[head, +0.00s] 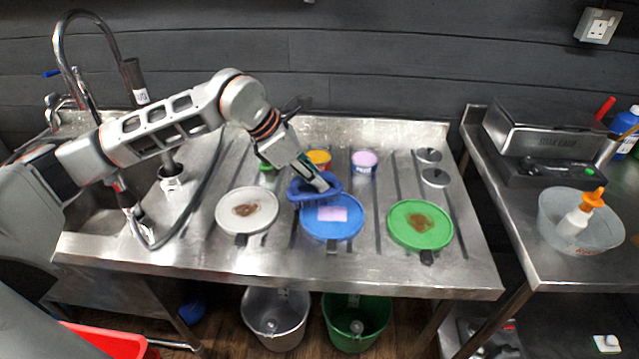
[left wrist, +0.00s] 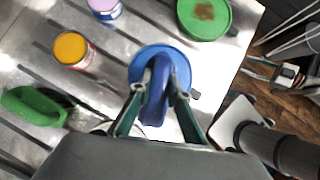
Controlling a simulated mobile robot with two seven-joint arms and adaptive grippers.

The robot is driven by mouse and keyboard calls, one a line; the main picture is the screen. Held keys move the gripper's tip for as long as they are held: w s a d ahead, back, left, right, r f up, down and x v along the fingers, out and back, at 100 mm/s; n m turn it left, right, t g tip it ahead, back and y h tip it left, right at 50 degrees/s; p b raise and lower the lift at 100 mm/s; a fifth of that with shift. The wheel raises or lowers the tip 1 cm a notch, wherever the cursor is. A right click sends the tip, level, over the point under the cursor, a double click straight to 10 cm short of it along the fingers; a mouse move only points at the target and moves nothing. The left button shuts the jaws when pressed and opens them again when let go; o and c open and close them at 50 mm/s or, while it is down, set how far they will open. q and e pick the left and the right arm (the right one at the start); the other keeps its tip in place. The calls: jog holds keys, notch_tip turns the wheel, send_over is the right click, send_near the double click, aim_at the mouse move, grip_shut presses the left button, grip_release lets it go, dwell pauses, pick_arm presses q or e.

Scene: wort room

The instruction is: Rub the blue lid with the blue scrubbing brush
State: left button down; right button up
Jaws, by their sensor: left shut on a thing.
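The blue lid (head: 345,231) lies on the steel drainboard between a white lid and a green lid, with a pink patch (head: 332,214) on it. My left gripper (head: 318,184) is shut on the blue scrubbing brush (head: 299,191), at the far edge of the blue lid. In the left wrist view the brush (left wrist: 156,88) sits between the fingers and covers the middle of the blue lid (left wrist: 180,62). I cannot tell whether the brush touches the lid. My right gripper is not in view.
The white lid (head: 262,222) and green lid (head: 440,233) carry brown stains. Orange (head: 319,158) and lilac-topped (head: 364,160) tubs stand behind, with a green item (left wrist: 33,105) nearby. A tap hose (head: 190,205) curves at the left. A clear bowl (head: 552,232) is on the right bench.

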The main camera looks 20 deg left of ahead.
pick_arm(q)
jog(key=shift+r+p, duration=0.9)
jog(key=shift+r, duration=0.9)
